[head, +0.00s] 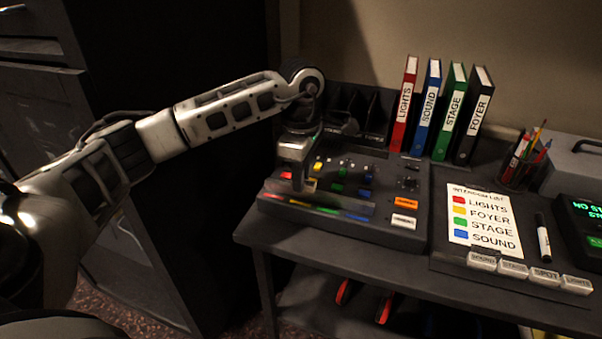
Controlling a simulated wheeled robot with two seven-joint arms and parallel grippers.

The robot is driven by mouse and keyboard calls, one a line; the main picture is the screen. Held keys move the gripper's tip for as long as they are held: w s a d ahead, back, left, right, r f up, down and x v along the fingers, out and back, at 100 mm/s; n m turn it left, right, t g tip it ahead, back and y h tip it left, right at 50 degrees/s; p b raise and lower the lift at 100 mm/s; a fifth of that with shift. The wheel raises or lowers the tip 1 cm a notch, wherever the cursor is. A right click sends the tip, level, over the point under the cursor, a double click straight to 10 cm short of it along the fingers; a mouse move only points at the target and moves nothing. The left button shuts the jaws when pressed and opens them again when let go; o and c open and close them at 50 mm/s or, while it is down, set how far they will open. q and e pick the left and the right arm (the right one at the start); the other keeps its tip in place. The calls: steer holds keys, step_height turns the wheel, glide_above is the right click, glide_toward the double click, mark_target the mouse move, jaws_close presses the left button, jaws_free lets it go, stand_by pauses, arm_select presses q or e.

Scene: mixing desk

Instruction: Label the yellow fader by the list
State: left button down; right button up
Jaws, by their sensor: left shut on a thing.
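The mixing desk (390,228) stands on the table with a strip along its front edge marked red, yellow (300,203), green and blue. A yellow cap (318,166) shows on the desk just behind my left gripper (298,184). My left gripper points down over the desk's left front, shut on a small pale block (310,185); its face is too small to read. The printed list (483,220) pairs red with LIGHTS, yellow with FOYER, green with STAGE and blue with SOUND. My right gripper is out of view.
Several label blocks sit in a row at the front right, including SOUND (482,261), STAGE (513,269) and SPOT (545,275). A marker (543,238) lies beside the list. Upright binders (443,110), a pen cup (518,170) and a grey case (572,168) stand behind.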

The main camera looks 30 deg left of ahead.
arm_select(q)
steer(key=shift+f, duration=0.1)
steer(key=c, duration=1.3)
jaws_free()
steer(key=shift+o, duration=0.2)
